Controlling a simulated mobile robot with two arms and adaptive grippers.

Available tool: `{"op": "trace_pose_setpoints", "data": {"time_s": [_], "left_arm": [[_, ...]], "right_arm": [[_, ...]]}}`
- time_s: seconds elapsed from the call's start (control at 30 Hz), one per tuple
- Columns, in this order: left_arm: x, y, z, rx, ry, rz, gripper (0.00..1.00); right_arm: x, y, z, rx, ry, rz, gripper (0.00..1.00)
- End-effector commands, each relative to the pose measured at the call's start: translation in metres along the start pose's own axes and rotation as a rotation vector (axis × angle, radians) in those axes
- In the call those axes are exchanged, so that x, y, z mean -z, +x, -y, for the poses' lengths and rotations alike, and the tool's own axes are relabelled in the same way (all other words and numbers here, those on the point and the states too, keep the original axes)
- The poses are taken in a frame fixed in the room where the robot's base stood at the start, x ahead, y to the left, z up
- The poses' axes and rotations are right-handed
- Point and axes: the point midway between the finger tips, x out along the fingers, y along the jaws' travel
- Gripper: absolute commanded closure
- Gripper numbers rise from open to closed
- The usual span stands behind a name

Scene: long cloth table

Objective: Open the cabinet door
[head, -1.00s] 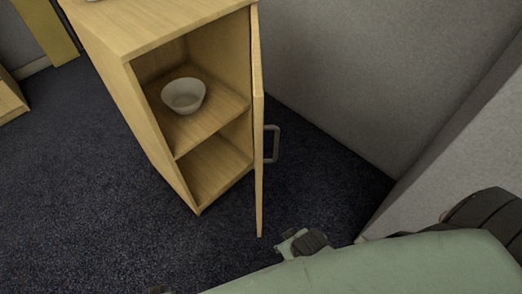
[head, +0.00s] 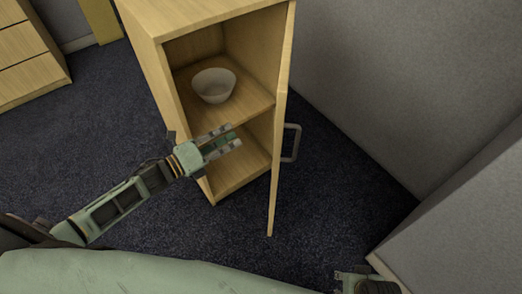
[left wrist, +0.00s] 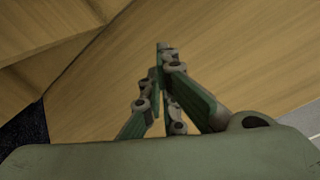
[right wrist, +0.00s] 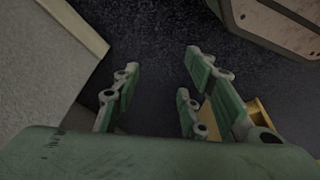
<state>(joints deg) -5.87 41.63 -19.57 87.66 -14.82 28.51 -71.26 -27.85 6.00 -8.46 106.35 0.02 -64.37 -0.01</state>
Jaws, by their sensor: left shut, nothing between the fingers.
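The wooden cabinet (head: 165,100) stands upright with its door (head: 277,150) swung wide open, seen nearly edge-on. The grey door handle (head: 291,142) is on the door's right-hand face. My left gripper (head: 234,138) is shut and empty, in front of the open compartments, left of the door; its depth relative to the opening is unclear. In the left wrist view its fingertips (left wrist: 165,55) meet before a wood surface. My right gripper (right wrist: 165,80) is open and empty over the dark floor; only part of it (head: 362,280) shows at the head view's bottom edge.
A white bowl (head: 214,86) sits on the cabinet's shelf (head: 245,108). Grey walls (head: 400,90) stand behind and right of the door. A wooden drawer unit (head: 28,60) stands at far left. Dark carpet (head: 85,130) is clear left of the cabinet.

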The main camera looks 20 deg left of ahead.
Motion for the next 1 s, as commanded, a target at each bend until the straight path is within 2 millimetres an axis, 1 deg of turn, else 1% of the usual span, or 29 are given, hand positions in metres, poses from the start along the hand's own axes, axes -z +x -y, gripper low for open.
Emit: {"op": "trace_pose_setpoints", "data": {"time_s": [0.03, 0.1, 0.17, 0.2, 0.3, 0.4, 0.53, 0.67, 0.77, 0.87, 1.0], "left_arm": [[-0.007, -0.005, 0.018, 0.087, 0.166, -0.064, 1.00], [-0.009, -0.016, 0.043, 0.216, 0.376, -0.145, 1.00], [-0.008, -0.029, 0.060, 0.324, 0.536, -0.204, 1.00], [-0.007, -0.039, 0.070, 0.391, 0.629, -0.239, 1.00], [-0.006, -0.064, 0.087, 0.537, 0.811, -0.305, 1.00], [-0.004, -0.083, 0.098, 0.645, 0.925, -0.346, 1.00], [-0.003, -0.096, 0.105, 0.716, 0.993, -0.369, 1.00], [0.003, -0.092, 0.111, 0.734, 1.005, -0.372, 1.00], [0.013, -0.080, 0.118, 0.734, 1.004, -0.370, 1.00], [0.025, -0.065, 0.127, 0.736, 1.003, -0.369, 1.00], [0.043, -0.042, 0.139, 0.734, 1.002, -0.368, 1.00]], "right_arm": [[0.001, -0.002, -0.001, -0.001, 0.000, -0.002, 0.60], [0.004, -0.006, -0.001, -0.002, 0.001, -0.005, 0.60], [0.005, -0.010, -0.001, -0.002, 0.001, -0.007, 0.60], [0.006, -0.012, -0.002, -0.003, 0.001, -0.008, 0.60], [0.008, -0.016, -0.002, -0.003, 0.001, -0.011, 0.60], [0.009, -0.019, -0.002, -0.004, 0.002, -0.011, 0.60], [0.010, -0.021, -0.002, -0.004, 0.002, -0.012, 0.60], [0.009, -0.020, -0.002, -0.004, 0.002, -0.011, 0.60], [0.008, -0.018, -0.002, -0.004, 0.001, -0.013, 0.60], [0.002, -0.005, -0.002, -0.003, -0.001, 0.001, 0.60], [-0.004, 0.004, -0.001, -0.002, -0.001, 0.006, 0.60]]}}
